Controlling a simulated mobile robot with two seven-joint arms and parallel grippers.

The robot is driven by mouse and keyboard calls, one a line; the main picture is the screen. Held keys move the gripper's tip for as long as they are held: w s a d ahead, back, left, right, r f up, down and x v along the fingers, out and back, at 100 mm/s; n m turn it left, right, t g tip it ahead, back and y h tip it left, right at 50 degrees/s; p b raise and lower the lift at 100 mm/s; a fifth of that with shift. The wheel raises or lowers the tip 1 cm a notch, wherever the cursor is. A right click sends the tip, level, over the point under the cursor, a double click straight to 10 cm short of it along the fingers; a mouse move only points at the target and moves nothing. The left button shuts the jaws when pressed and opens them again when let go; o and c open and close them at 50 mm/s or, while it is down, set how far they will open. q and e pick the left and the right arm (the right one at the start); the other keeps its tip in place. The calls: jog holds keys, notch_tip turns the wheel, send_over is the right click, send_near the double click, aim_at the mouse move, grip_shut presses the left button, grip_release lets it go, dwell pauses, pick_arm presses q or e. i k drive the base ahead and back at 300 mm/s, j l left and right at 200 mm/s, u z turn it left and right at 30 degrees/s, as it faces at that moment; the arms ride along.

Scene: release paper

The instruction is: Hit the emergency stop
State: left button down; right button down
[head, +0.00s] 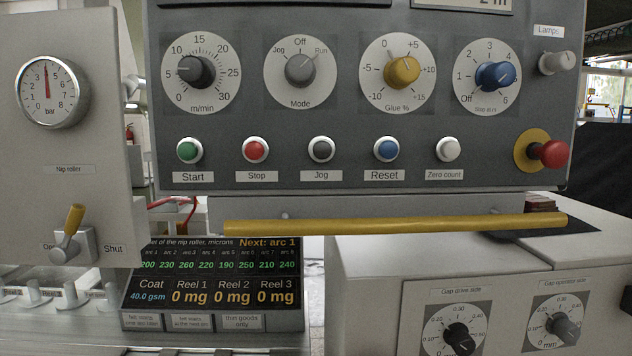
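The emergency stop is a red mushroom button (553,153) on a yellow round plate (524,151). It sticks out at the lower right corner of the grey control panel (350,100). Nothing covers it in the head view. A smaller flat red button labelled Stop (255,149) sits in the row at the lower left of the panel. Neither of my grippers shows in this view.
A yellow bar (395,225) runs across below the panel. A row of buttons includes a green Start button (189,150). Dials sit above it. A lever (73,222) is at left. A light cabinet (375,265) with gap dials stands at lower right.

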aim_at(554, 154)
jog(key=z, duration=1.25)
